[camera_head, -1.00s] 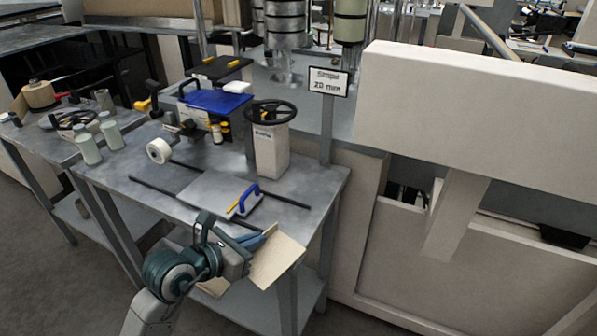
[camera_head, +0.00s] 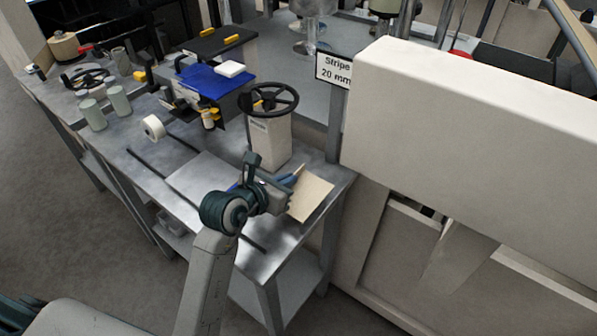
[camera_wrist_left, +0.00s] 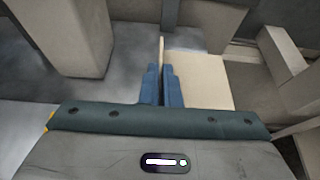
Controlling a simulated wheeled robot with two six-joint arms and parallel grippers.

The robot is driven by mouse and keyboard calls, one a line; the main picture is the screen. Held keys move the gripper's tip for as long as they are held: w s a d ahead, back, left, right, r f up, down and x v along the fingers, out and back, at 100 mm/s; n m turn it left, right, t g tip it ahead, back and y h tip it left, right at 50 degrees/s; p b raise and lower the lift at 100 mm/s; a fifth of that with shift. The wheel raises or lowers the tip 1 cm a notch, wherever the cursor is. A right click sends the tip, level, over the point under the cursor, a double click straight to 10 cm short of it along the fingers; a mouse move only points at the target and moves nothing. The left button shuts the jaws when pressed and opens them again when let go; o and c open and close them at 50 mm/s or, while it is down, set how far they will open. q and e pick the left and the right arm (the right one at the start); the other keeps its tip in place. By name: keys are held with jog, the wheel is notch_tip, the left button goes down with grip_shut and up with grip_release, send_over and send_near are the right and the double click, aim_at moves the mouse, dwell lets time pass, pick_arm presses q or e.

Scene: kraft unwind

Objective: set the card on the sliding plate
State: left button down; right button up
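My left gripper (camera_head: 291,180) is shut on a tan card (camera_head: 312,199), held above the right front end of the metal table. In the left wrist view the blue fingers (camera_wrist_left: 161,85) close on a thin upright edge, and the card's broad face (camera_wrist_left: 203,80) spreads to the right. The sliding plate (camera_head: 197,177) is a flat pale grey sheet between two dark rails, left of my gripper. My gripper and wrist hide its right part and most of its blue handle. My right gripper is not in view.
A post with a black handwheel (camera_head: 269,98) stands just behind my gripper. A white tape roll (camera_head: 153,128), a blue-topped stand (camera_head: 214,80) and pale jars (camera_head: 119,99) are farther left. A large beige machine housing (camera_head: 460,130) fills the right, beside a "Stripe 20 mm" sign (camera_head: 335,72).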

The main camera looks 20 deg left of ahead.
pick_arm(q)
jog(key=w, duration=0.3)
jog(key=w+d, duration=0.1)
jog(key=w, duration=0.1)
jog(key=shift+w+f+p, duration=0.15)
jog(key=shift+f+p, duration=0.15)
jog(key=shift+p, duration=0.1)
jog(key=shift+f+p, duration=0.3)
jog(key=shift+f, duration=1.4)
jog(key=shift+f, duration=0.2)
jog(key=c, duration=1.6)
grip_release()
jog(key=shift+c, duration=0.2)
jog(key=shift+r, duration=0.1)
